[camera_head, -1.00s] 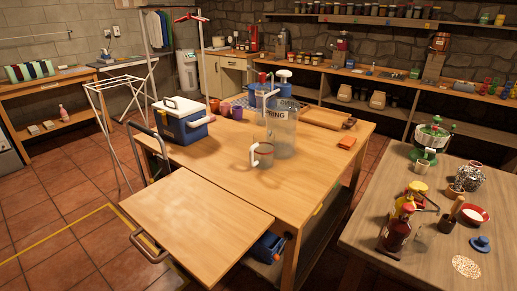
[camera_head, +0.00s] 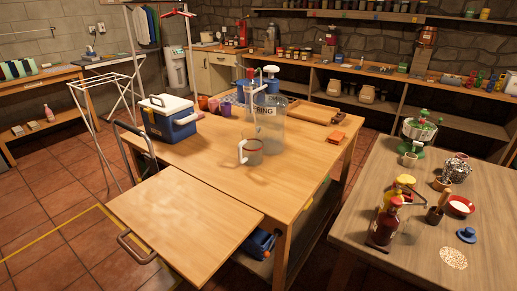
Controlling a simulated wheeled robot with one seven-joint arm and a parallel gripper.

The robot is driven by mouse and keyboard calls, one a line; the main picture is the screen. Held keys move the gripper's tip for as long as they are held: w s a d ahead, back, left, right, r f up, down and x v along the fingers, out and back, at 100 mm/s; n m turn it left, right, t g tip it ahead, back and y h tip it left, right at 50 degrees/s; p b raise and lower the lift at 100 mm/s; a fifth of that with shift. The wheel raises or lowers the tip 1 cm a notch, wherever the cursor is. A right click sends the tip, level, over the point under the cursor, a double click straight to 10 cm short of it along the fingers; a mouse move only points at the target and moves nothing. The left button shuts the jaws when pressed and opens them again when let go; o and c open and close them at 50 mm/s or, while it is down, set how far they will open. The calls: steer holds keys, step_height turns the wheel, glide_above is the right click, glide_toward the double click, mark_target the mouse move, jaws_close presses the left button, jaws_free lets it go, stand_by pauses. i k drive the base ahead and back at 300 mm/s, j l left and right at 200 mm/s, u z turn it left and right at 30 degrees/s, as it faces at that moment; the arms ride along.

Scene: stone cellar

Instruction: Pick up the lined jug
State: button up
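A small see-through jug (camera_head: 254,157) with a white handle stands upright on the wooden workbench (camera_head: 205,165), near its middle. Its handle is on the left side in the picture. It fits the lined jug best, but I cannot make out lines on it. A tall clear container (camera_head: 271,132) with dark lettering stands right behind it and partly overlaps it in the view. My gripper is not in view.
A blue and white cooler (camera_head: 170,121) and several coloured cups (camera_head: 214,104) stand behind left of the jug. A wooden tray (camera_head: 312,112) lies behind right. The bench's front leaf (camera_head: 185,215) is bare. A second table (camera_head: 400,265) with bottles stands at right.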

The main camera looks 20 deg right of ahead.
mark_target(250, 149)
steer(key=i+j+z, duration=0.1)
steer(key=z, duration=0.35)
steer(key=i+j+z, duration=0.1)
steer(key=j+z, duration=0.15)
steer(key=z, duration=0.2)
steer(key=i+j+z, duration=0.15)
steer(key=j+z, duration=0.25)
steer(key=j, duration=0.6)
steer(key=j+z, duration=0.35)
steer(key=j, duration=1.95)
steer(key=j+z, duration=0.1)
steer(key=j, duration=1.15)
